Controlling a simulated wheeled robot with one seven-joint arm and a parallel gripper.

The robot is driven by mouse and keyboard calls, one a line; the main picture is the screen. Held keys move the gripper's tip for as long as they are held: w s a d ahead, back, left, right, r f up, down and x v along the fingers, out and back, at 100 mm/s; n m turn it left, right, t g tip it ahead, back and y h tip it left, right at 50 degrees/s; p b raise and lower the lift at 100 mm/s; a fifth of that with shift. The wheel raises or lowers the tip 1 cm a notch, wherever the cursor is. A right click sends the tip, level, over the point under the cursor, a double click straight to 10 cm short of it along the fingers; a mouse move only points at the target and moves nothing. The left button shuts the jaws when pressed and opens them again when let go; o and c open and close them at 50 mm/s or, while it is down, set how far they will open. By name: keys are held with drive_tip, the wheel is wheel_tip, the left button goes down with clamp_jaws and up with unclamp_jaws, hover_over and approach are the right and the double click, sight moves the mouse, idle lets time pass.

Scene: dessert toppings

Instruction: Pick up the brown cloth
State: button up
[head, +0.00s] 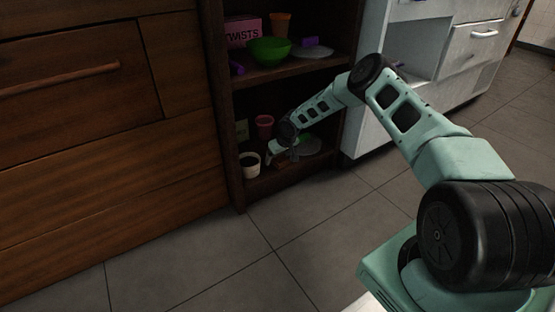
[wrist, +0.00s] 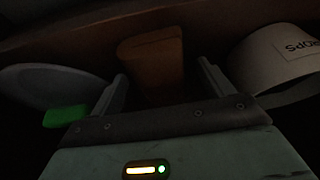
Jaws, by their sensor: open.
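The brown cloth (wrist: 150,52) looks like a folded, dark brown piece on the lower shelf, in the middle of the dim wrist view. My gripper (wrist: 162,75) is open, with one finger on each side of the cloth's near end. I cannot tell whether the fingers touch it. In the head view my gripper (head: 291,154) reaches into the lower shelf compartment, and a small brown patch just below it appears to be the cloth (head: 281,163), mostly hidden by my gripper.
A white cup (head: 250,166) stands left of my gripper; its lettered side shows in the wrist view (wrist: 285,65). A red cup (head: 264,122) stands behind. A grey plate (head: 314,151) and a green item (wrist: 66,116) lie on the other side. The shelf board (head: 320,65) is above.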

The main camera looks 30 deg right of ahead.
sight(282, 156)
drive_tip(key=c, duration=1.1)
drive_tip(key=shift+c, duration=0.2)
drive_tip(key=shift+r, duration=0.1)
drive_tip(key=shift+d+r+p, duration=0.2)
drive_tip(key=shift+r+p, duration=0.65)
drive_tip(key=shift+p, duration=0.15)
wheel_tip(282, 156, up, 6)
drive_tip(key=p, duration=0.4)
drive_tip(key=shift+f, duration=0.15)
drive_tip(key=shift+s+d+r+p, duration=0.2)
drive_tip(key=shift+s+d+p, duration=0.15)
drive_tip(key=shift+d, duration=0.15)
drive_tip(key=s+d+p, duration=0.2)
drive_tip(key=s+d, duration=0.3)
drive_tip(key=d, duration=0.3)
drive_tip(key=s+d+p, duration=0.3)
drive_tip(key=s+d, duration=0.1)
drive_tip(key=d, duration=0.3)
drive_tip(key=shift+s+d+f+p, duration=0.25)
drive_tip(key=shift+s+d+p, duration=0.1)
drive_tip(key=shift+s, duration=0.05)
